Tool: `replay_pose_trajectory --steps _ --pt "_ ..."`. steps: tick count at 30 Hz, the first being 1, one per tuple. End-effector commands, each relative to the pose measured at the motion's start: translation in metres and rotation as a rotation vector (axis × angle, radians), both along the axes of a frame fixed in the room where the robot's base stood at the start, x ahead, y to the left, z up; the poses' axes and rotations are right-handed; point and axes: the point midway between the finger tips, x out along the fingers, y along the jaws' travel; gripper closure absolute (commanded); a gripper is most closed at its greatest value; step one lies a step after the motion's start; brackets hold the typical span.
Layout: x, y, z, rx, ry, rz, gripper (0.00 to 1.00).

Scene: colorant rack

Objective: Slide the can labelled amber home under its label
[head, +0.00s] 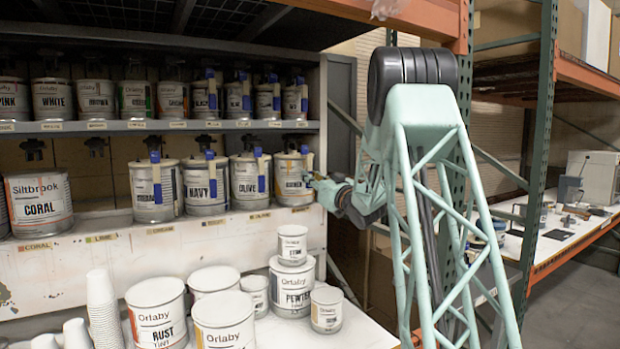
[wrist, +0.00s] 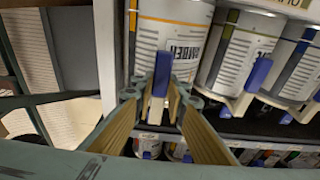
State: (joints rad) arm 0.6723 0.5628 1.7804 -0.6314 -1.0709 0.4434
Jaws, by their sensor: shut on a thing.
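The amber can (head: 291,185) stands upright at the right end of the rack's lower tier, beside the right side wall. It is white with an orange band and a blue-and-white handle; its printed name shows in the wrist view (wrist: 175,45). My gripper (head: 312,181) reaches in from the right and covers part of its right side. In the wrist view my gripper (wrist: 160,97) is shut on the can's handle, with the blue grip (wrist: 160,77) between the fingers. A small shelf label (head: 300,209) sits below the can. The can's base contact and depth are hard to tell.
The olive can (head: 249,178) and navy can (head: 204,184) stand to its left. A gap above the lime label (head: 102,238) holds no can. More cans line the upper shelf (head: 150,126). Loose cans, including pewter (head: 291,290), and cups (head: 102,305) crowd the counter in front.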

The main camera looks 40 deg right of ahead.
Motion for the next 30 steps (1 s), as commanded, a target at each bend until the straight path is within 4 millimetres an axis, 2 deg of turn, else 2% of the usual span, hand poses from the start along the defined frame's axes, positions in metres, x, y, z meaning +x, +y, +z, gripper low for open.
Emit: replay_pose_trajectory --steps 1,30 --pt "0.001 0.000 0.006 -0.003 -0.009 0.001 1.00" --pt "0.023 -0.003 0.005 -0.005 -0.024 0.001 1.00"
